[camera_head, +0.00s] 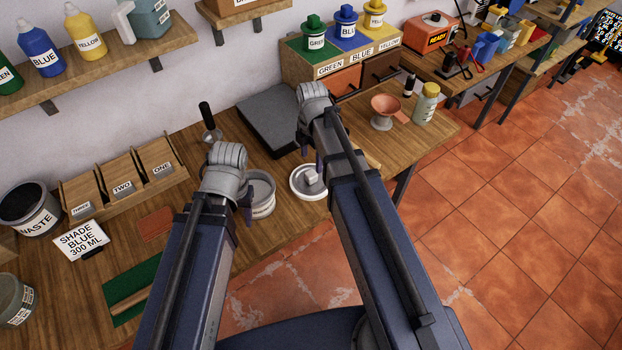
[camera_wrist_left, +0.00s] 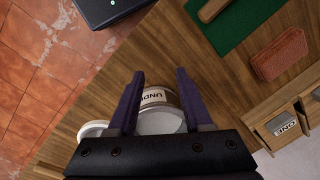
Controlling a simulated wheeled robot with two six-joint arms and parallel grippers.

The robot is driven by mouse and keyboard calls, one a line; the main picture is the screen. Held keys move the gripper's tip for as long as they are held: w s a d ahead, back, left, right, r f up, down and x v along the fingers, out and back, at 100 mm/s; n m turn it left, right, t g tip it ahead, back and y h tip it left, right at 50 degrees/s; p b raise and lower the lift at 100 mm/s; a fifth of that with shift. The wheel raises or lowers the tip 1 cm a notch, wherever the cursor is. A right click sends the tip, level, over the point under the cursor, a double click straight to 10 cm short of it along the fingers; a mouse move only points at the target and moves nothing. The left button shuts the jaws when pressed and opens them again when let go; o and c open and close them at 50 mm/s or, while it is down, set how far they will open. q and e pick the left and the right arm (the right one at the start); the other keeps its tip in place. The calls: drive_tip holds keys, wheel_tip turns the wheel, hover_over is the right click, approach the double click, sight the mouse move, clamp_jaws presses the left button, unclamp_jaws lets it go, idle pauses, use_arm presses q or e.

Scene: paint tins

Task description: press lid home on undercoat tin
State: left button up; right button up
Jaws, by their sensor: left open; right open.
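The undercoat tin (camera_head: 263,208) stands near the table's front edge, its lidless top showing grey inside. Part of its label shows in the left wrist view (camera_wrist_left: 158,97). The lid (camera_head: 300,187), a pale disc with a raised block, lies flat on the table just right of the tin; its edge shows in the left wrist view (camera_wrist_left: 92,130). My left gripper (camera_head: 246,205) is open at the tin's left side; in the left wrist view its fingers (camera_wrist_left: 160,75) appear either side of the tin, contact unclear. My right gripper (camera_head: 312,158) is open above the lid, partly hidden by its arm.
A dark flat slab (camera_head: 272,117) lies behind the tin. A funnel on a stand (camera_head: 384,110) and a yellow-capped jar (camera_head: 426,104) stand to the right. A green mat (camera_head: 125,295), a sign (camera_head: 80,240) and the waste bin (camera_head: 30,208) are left.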

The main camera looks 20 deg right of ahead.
sight(311, 173)
use_arm(q)
drive_tip(key=shift+f+b, duration=1.3)
drive_tip(key=shift+f, duration=0.05)
use_arm(e)
drive_tip(key=shift+f, duration=1.35)
use_arm(q)
drive_tip(key=shift+f, duration=0.1)
use_arm(e)
drive_tip(key=shift+f, duration=0.1)
use_arm(q)
wheel_tip(311, 173, down, 5)
drive_tip(key=b, duration=0.5)
use_arm(e)
wheel_tip(311, 173, down, 5)
drive_tip(key=shift+a+f, duration=0.1)
clamp_jaws()
